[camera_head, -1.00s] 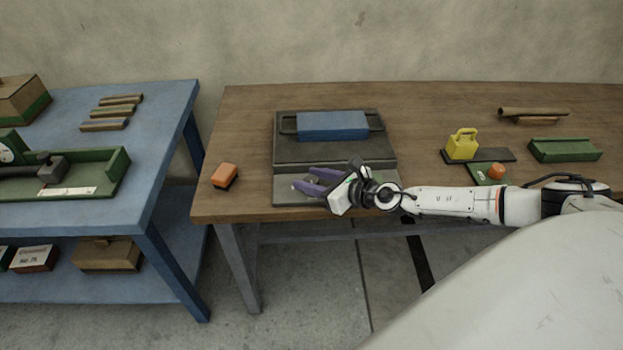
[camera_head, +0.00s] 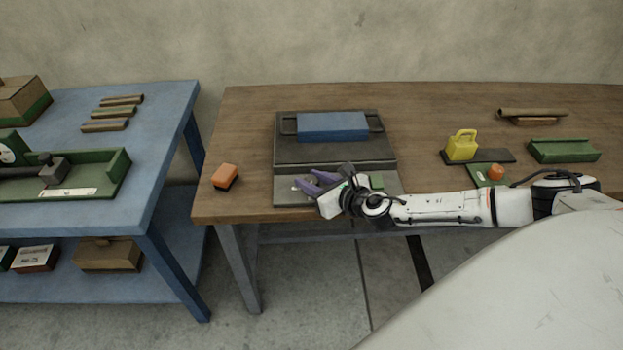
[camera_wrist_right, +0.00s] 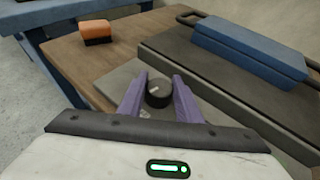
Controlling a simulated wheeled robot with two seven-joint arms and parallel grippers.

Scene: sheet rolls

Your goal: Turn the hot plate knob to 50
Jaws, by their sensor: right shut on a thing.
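The hot plate (camera_head: 292,150) is a dark grey slab on the wooden table, with a lighter front panel (camera_head: 290,198). Its round dark knob (camera_wrist_right: 158,93) shows in the right wrist view, with a pale mark on its top. My right gripper (camera_head: 311,185) reaches in from the right over the front panel. In the right wrist view its purple fingers (camera_wrist_right: 158,98) stand on both sides of the knob and are shut on it. The head view mostly hides the knob behind the fingers. The scale figures cannot be read. My left gripper is not in view.
A blue block (camera_head: 332,127) with side handles lies on the hot plate. An orange block (camera_head: 225,177) stands left of it. A yellow weight (camera_head: 461,146) and a green tray (camera_head: 564,150) are to the right. A blue bench (camera_head: 160,165) stands at left.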

